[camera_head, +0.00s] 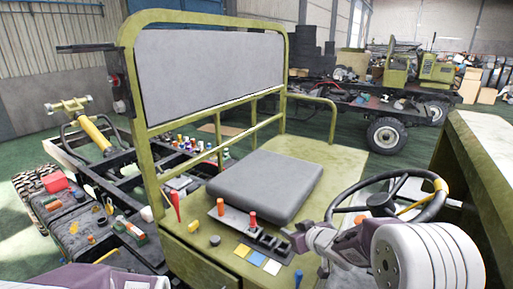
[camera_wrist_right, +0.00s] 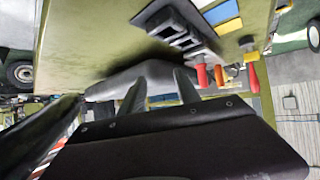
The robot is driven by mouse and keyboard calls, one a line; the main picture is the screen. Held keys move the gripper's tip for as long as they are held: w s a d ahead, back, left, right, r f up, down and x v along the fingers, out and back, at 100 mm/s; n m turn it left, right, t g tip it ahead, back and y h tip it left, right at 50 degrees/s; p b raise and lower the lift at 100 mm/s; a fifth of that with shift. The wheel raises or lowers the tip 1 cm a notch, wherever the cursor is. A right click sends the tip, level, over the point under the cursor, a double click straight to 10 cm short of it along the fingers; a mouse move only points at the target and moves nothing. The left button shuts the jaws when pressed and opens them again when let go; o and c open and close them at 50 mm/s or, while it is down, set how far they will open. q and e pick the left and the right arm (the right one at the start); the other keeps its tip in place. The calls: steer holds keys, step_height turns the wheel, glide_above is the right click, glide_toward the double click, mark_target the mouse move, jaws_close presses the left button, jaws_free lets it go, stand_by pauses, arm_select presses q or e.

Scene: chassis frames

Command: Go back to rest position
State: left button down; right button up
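My right arm comes in from the lower right of the head view, with a large white ribbed part. My right gripper (camera_head: 297,238) is grey and purple, over the cab's front panel, left of the steering wheel (camera_head: 390,205). Its fingers are too small to tell whether they are open or shut. I see nothing clearly held in it.
A chassis frame (camera_head: 115,165) stands at the left. Another vehicle (camera_head: 387,133) is behind. Levers also show in the wrist view (camera_wrist_right: 203,76).

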steer(key=s+d+f+h, duration=0.1)
steer(key=s, duration=0.1)
steer(key=s+d+f+m+g+h, duration=0.1)
steer(key=s+d, duration=0.1)
steer(key=s+d+f+m+g, duration=0.1)
steer(key=s, duration=0.1)
steer(key=shift+s+d+h, duration=0.15)
steer(key=shift+d+h, duration=0.25)
steer(key=s+f+m+g+b, duration=0.1)
steer(key=s+f+g, duration=0.2)
steer(key=s, duration=0.7)
steer(key=s+f+m+g+b, duration=0.1)
steer(key=s+f+g, duration=0.3)
steer(key=s, duration=0.6)
step_height(320, 180, down, 2)
steer(key=shift+s+a+f+m+g+h+b, duration=0.15)
steer(key=shift+s+m+g+h+b, duration=0.2)
steer(key=shift+m, duration=0.25)
steer(key=shift+s, duration=0.1)
